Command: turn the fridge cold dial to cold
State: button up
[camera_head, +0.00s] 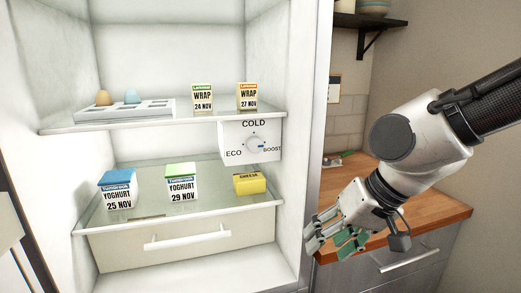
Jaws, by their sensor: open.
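The fridge cold dial (256,145) is a small pale round knob on a white box under the upper shelf, at the right inside the open fridge. COLD is printed above it, ECO to its left and BOOST to its right. The knob is too small for me to tell surely which label it points at. My gripper (333,240) is open and empty, outside the fridge, below and right of the dial, in front of the wooden counter. Nothing covers the dial.
The upper shelf (190,120) holds an egg tray (150,110) and two wrap cartons. The lower glass shelf holds two yoghurt cartons (181,184) and a yellow cheese pack (249,184) below the dial. The fridge's right wall edge (318,130) stands between dial and gripper.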

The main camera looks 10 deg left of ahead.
jog(key=s+a+m+t+y, duration=0.25)
jog(key=a+m, duration=0.35)
jog(key=a, duration=0.8)
jog(key=m+t+y, duration=0.1)
jog(key=m+t, duration=1)
jog(key=m, duration=0.9)
send_near(256, 147)
jog(key=x, duration=0.7)
jog(key=shift+w, duration=0.15)
jog(key=shift+w+a+r, duration=0.1)
jog(key=shift+w+a, duration=0.1)
jog(key=shift+w, duration=0.15)
jog(key=c, duration=1)
